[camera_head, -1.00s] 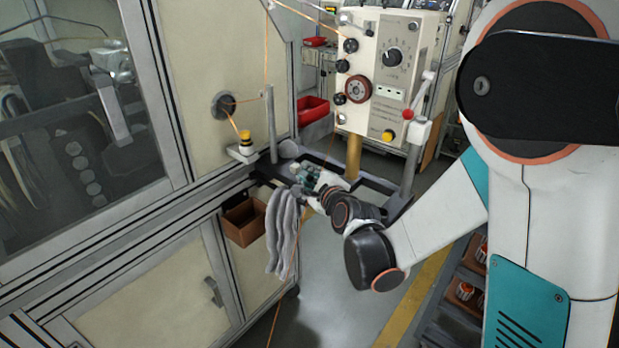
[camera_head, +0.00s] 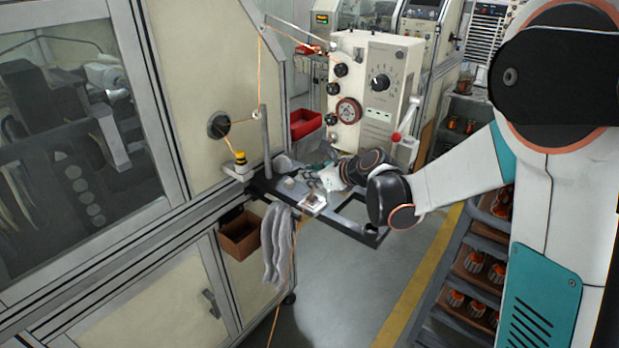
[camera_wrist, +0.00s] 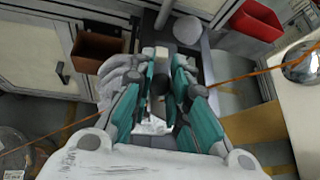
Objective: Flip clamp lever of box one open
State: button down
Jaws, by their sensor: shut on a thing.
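My gripper (camera_head: 318,182) is at the black metal frame (camera_head: 347,229) below the control box. In the wrist view its teal-padded fingers (camera_wrist: 160,78) are closed around a dark rounded part (camera_wrist: 159,86). This part may be the clamp lever, but the fingers hide most of it. No label shows which thing is box one.
Grey cloths (camera_head: 277,245) and a brown bin (camera_head: 240,235) hang at the cabinet side. An upright post (camera_head: 265,140) and an orange wire run close to the gripper's left. A red bin (camera_head: 305,123) is behind. A rack (camera_head: 480,270) with parts stands right. Floor below is clear.

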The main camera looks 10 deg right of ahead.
jog(key=shift+w+d+r, duration=0.15)
jog(key=shift+w+d, duration=0.1)
jog(key=shift+y, duration=0.3)
jog(key=c, duration=1.5)
grip_release()
jog(key=v, duration=1.2)
jog(key=shift+w+r, duration=0.1)
jog(key=shift+r, duration=0.05)
